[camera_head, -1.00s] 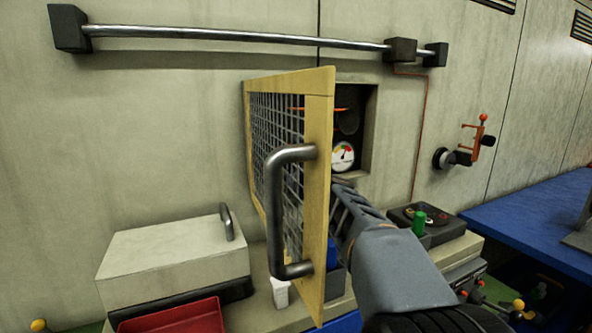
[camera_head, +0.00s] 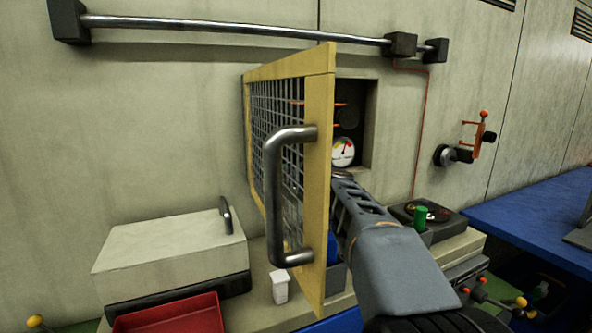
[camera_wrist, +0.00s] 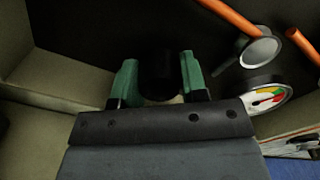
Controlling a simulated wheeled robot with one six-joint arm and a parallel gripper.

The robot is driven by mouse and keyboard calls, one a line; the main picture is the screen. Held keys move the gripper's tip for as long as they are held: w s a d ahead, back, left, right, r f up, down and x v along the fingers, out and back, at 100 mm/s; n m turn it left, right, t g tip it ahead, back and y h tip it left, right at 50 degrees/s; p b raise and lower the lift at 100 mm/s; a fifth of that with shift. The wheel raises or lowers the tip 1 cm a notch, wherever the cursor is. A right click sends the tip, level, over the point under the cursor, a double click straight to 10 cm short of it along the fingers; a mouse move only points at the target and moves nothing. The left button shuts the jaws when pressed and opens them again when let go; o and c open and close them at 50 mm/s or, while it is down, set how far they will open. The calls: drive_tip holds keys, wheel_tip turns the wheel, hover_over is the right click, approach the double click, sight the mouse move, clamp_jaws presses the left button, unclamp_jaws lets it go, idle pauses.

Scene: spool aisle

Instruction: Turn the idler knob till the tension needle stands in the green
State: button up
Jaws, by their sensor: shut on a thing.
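The idler knob (camera_wrist: 158,72) is dark and round in the wrist view, between the green-tipped fingers of my gripper (camera_wrist: 156,80). My gripper is shut on it. In the head view the fingers and knob are hidden behind the mesh door's frame. The tension gauge (camera_head: 343,151) is a white dial inside the wall recess. It also shows at the right of the wrist view (camera_wrist: 266,98), with green, yellow and red marks. The needle is too small to read surely against the coloured bands.
The yellow-framed mesh door (camera_head: 319,180) stands open just left of my arm, its grey handle (camera_head: 275,195) facing me. Orange bars (camera_wrist: 228,17) and a grey disc (camera_wrist: 260,50) lie near my gripper. A pale box (camera_head: 165,250) and red tray (camera_head: 170,316) sit at left.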

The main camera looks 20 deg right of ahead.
drive_tip(key=n+b, duration=0.3)
drive_tip(key=n, duration=0.1)
drive_tip(key=shift+f, duration=0.15)
drive_tip(key=shift+n+b, duration=1.35)
drive_tip(key=shift+n, duration=0.75)
drive_tip(key=shift+r+n, duration=0.2)
drive_tip(key=shift+n, duration=0.1)
drive_tip(key=o, duration=0.9)
drive_tip(key=shift+s, duration=0.1)
